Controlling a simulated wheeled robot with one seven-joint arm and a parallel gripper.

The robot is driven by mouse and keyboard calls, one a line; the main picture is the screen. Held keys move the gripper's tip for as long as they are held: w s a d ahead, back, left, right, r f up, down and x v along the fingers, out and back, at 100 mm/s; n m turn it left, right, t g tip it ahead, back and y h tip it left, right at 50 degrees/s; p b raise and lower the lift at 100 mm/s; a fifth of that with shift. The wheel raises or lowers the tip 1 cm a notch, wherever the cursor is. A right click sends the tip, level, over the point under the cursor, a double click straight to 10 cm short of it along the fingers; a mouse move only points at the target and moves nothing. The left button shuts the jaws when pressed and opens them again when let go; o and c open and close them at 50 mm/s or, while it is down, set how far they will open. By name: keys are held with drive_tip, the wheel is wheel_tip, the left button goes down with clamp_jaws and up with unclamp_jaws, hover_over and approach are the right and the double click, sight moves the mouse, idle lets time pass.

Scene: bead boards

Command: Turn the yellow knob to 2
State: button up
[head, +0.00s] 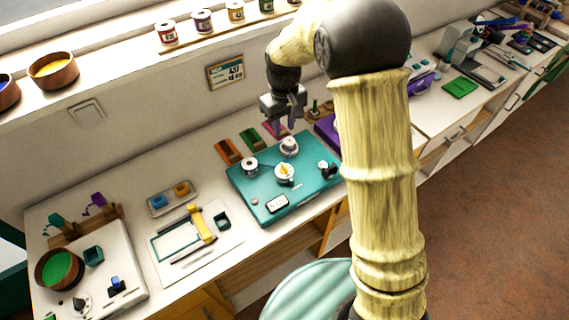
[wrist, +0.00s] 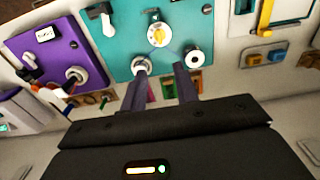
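The yellow knob (head: 284,170) sits on a white round dial in the middle of the teal board (head: 262,208). It also shows in the wrist view (wrist: 158,36), beyond my fingertips. The dial's numbers are too small to read. My gripper (head: 284,116) is above the back edge of the teal board, apart from the knob. In the wrist view my gripper's two fingers (wrist: 163,68) stand apart with nothing held between them.
Two round metal-and-white fittings (head: 249,165) (head: 289,146) stand behind the knob, and a white switch (head: 327,167) is right of it. A purple board (head: 326,127) adjoins on the right. A frame with a yellow slider (head: 201,226) lies left.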

sight(284, 166)
wheel_tip(284, 166, down, 17)
drive_tip(key=p, duration=0.3)
drive_tip(key=shift+d+r, duration=0.1)
drive_tip(key=shift+r, duration=0.1)
drive_tip(key=shift+f, duration=0.4)
drive_tip(key=shift+c, duration=0.4)
clamp_jaws()
